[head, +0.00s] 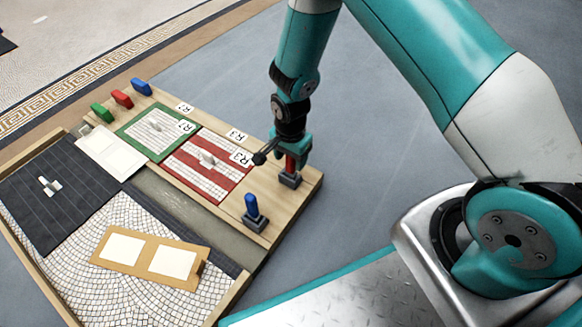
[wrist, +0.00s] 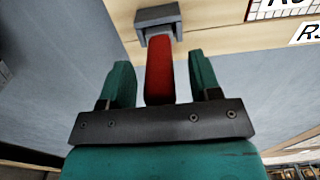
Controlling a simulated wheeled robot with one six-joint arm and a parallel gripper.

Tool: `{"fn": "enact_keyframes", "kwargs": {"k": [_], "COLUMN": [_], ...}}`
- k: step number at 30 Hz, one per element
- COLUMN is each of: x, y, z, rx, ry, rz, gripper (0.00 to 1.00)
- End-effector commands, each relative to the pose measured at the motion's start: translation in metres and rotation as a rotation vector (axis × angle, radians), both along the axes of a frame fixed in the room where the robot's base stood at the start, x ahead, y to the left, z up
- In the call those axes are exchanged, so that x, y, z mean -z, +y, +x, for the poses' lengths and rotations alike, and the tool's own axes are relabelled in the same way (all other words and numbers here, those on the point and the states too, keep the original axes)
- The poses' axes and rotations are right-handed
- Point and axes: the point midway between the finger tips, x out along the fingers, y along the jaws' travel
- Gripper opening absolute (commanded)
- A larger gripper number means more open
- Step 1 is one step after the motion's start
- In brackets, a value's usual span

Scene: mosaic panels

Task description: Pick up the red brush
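The red brush (head: 290,163) stands upright in a grey holder (head: 290,180) at the right end of the wooden board, in the head view. In the wrist view the brush (wrist: 159,68) runs between the two green fingers, with its grey holder (wrist: 157,17) beyond their tips. My gripper (wrist: 162,75) is open around the brush, with a visible gap on each side. In the head view my gripper (head: 294,150) is over the holder and hides the top of the brush.
A blue brush (head: 251,204) stands in another holder nearby. Red-striped (head: 227,194) and green-framed (head: 126,132) panels lie on the board. Small red (head: 122,98), green (head: 101,111) and blue (head: 141,86) pieces sit at its far end. The grey floor (head: 370,190) to the right is clear.

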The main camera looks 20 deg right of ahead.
Motion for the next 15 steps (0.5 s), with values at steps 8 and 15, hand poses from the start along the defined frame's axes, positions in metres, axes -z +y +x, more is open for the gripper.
{"fn": "enact_keyframes", "kwargs": {"k": [8,15], "x": [-0.0003,-0.0011], "y": [-0.0001,-0.0001], "z": [-0.0001,-0.0002], "rx": [0.000,0.000], "ry": [0.000,0.000], "rz": [0.000,0.000], "gripper": [0.04,0.04]}}
